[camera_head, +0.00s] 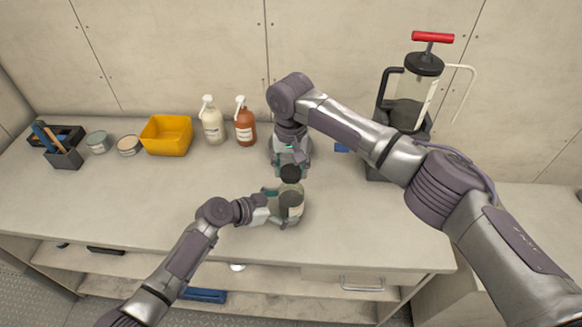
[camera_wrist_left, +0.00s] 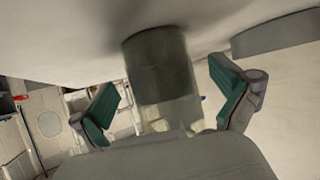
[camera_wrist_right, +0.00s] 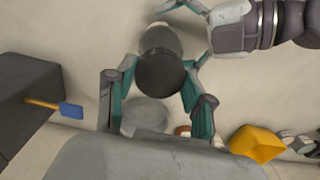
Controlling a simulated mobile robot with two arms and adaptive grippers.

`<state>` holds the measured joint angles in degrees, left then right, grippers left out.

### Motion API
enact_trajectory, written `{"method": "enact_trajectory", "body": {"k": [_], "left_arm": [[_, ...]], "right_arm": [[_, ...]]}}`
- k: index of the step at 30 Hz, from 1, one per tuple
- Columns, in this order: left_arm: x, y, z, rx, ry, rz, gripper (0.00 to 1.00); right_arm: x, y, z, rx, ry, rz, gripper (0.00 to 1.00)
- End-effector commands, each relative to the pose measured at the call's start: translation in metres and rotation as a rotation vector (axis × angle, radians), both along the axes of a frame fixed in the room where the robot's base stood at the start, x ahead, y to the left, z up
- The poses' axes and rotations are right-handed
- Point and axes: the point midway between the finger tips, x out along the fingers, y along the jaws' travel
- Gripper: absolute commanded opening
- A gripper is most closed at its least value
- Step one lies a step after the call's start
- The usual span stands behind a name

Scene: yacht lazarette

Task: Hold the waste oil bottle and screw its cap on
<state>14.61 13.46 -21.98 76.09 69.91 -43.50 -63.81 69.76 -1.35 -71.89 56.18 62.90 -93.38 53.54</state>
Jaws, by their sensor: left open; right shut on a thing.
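The waste oil bottle (camera_head: 291,204), a clear bottle with dark contents and a pale label, stands upright near the counter's front. My left gripper (camera_head: 273,206) is open around its side. In the left wrist view, the bottle (camera_wrist_left: 163,80) stands between the two spread teal fingers (camera_wrist_left: 168,105), with gaps on both sides. My right gripper (camera_head: 291,163) is above the bottle, shut on the black cap (camera_head: 291,172). I cannot tell whether cap and neck touch.
Along the wall stand a brown bottle (camera_head: 245,126), a white bottle (camera_head: 212,124), a yellow bin (camera_head: 166,136), tins (camera_head: 128,146) and a tool holder (camera_head: 64,158). A tall pump canister (camera_head: 408,95) stands at the right. The counter (camera_head: 150,205) left of the bottle is clear.

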Motion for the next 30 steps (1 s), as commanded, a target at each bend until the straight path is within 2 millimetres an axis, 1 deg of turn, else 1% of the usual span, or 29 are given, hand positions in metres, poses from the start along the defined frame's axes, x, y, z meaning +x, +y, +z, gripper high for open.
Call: {"method": "enact_trajectory", "body": {"k": [1, 6, 15, 17, 18, 25, 26, 30], "left_arm": [[0.0028, -0.0037, -0.0018, -0.001, 0.0, 0.0, 1.0], [0.0066, -0.0098, -0.0061, 0.0, 0.0, 0.0, 1.0], [0.0073, -0.0106, -0.0069, 0.0, 0.0, 0.001, 1.0], [0.0073, -0.0104, -0.007, 0.0, 0.0, 0.001, 0.92], [0.0073, -0.0104, -0.007, 0.0, 0.0, 0.001, 0.85], [0.0071, -0.0103, -0.0069, 0.0, 0.0, 0.001, 0.47], [0.0071, -0.0102, -0.007, 0.0, 0.0, 0.001, 0.45], [0.0071, -0.0102, -0.007, 0.0, 0.0, 0.001, 0.45]], "right_arm": [[0.0, 0.0001, 0.0001, 0.0, 0.0, 0.0, 0.39], [0.0, 0.0001, 0.0001, 0.0, 0.0, 0.0, 0.39], [0.0, 0.0001, 0.0001, 0.0, 0.0, 0.0, 0.39], [0.0, 0.0001, 0.0001, 0.0, 0.0, 0.0, 0.39], [0.0, 0.0001, 0.0001, 0.0, 0.0, 0.0, 0.39], [0.0, 0.0001, 0.0, 0.0, 0.0, 0.0, 0.39], [0.0, 0.0001, 0.0, 0.0, 0.0, 0.0, 0.39], [0.0, 0.0001, 0.0, 0.0, 0.0, 0.0, 0.39]]}}
